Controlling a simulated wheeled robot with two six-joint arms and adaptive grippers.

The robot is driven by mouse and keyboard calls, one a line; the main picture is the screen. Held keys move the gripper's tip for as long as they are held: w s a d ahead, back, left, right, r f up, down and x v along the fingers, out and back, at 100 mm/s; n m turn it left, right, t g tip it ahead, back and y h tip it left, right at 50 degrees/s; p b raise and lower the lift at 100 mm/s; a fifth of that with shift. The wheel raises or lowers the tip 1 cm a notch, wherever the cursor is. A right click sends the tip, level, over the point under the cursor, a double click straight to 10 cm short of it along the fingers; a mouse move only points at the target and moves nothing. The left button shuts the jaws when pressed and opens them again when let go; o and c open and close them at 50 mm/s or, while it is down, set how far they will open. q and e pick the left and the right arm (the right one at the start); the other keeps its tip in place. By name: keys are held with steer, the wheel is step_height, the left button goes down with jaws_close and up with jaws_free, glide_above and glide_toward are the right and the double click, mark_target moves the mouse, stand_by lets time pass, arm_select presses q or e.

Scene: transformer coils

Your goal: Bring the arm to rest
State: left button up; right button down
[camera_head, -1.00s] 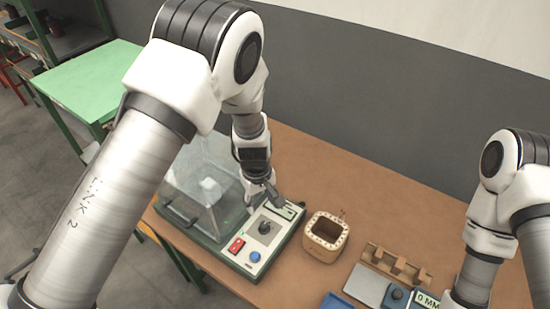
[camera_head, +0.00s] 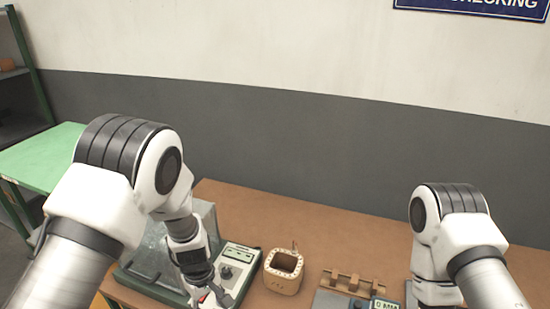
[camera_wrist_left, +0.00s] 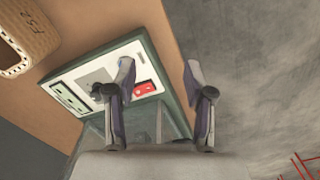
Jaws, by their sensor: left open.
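My left gripper (camera_head: 212,298) is low in the head view, by the front of the test unit's control panel (camera_head: 240,262). In the left wrist view the gripper (camera_wrist_left: 158,76) is open, its two fingers apart with nothing between them. The panel (camera_wrist_left: 72,84) and its red switch (camera_wrist_left: 144,89) lie beyond and beside the left finger. My left arm (camera_head: 100,205) comes in from the left and bends down over the clear-covered box. My right arm (camera_head: 440,225) is at the right; its gripper is out of view.
A tan square coil (camera_head: 283,272) stands right of the panel, and its corner shows in the wrist view (camera_wrist_left: 30,35). A brown notched rack (camera_head: 352,283) and a gauge with a display (camera_head: 385,305) are farther right. The wooden table (camera_head: 330,238) is clear behind them.

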arm_select(q)
steer(key=s+a+f+m+b, duration=0.4)
steer(key=s+f, duration=0.6)
steer(key=s, duration=0.2)
steer(key=s+a+f+m+b, duration=0.4)
steer(key=s+a+f+b, duration=0.1)
steer(key=s+f, duration=0.5)
steer(key=s, duration=0.2)
steer(key=shift+s+f+m, duration=0.2)
steer(key=shift+s+m, duration=0.1)
steer(key=shift+s, duration=0.05)
